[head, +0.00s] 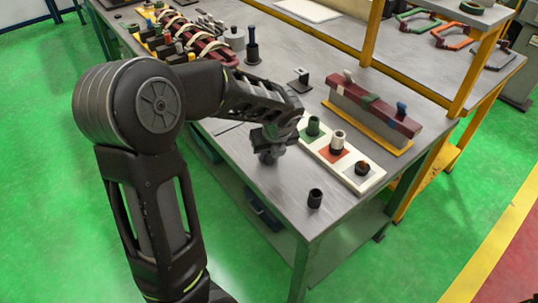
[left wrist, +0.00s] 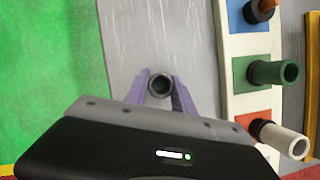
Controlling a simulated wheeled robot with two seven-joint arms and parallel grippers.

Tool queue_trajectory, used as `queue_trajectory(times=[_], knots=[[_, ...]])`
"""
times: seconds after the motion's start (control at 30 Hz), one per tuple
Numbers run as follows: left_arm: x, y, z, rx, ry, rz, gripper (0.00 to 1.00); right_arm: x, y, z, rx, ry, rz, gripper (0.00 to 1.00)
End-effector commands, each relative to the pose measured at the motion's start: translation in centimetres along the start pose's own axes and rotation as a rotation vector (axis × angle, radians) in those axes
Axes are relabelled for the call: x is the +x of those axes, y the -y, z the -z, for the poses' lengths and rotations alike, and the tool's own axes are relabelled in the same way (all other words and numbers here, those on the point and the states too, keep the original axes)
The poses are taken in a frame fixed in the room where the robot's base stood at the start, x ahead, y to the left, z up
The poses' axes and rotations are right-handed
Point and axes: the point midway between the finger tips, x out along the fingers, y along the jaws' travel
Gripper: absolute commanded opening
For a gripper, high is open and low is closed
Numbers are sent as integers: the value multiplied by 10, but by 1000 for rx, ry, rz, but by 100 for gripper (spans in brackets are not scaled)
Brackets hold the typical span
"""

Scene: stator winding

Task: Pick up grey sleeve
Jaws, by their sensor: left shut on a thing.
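My left gripper (head: 268,156) is low over the grey table top, beside the left edge of a white board. In the left wrist view, a dark grey hollow sleeve (left wrist: 160,86) stands between its two purple-grey fingers, open end toward the camera, and the gripper is shut on it. In the head view the fingers hide most of this sleeve. I cannot tell whether it touches the table. A separate dark sleeve (head: 315,198) stands upright near the table's front edge. My right gripper is not in view.
A small black stand (head: 300,80) is farther back.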

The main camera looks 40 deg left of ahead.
Motion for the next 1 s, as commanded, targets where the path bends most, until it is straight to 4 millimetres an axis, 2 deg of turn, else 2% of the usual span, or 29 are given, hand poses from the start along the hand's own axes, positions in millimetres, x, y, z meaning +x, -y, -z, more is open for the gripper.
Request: queue_trajectory(times=[0.03, 0.13, 0.57, 0.77, 1.0], knots=[[0, 0, 0, 0, 0, 0, 8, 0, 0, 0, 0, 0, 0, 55], [0, 0, 0, 0, 0, 0, 0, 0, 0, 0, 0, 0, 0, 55], [-5, 0, -2, 0, 1, 1, 0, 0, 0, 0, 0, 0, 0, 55], [-30, 1, -13, -2, 3, 3, 0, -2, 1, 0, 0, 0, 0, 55], [-73, 1, -31, -2, 3, 4, 0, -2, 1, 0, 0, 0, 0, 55]])
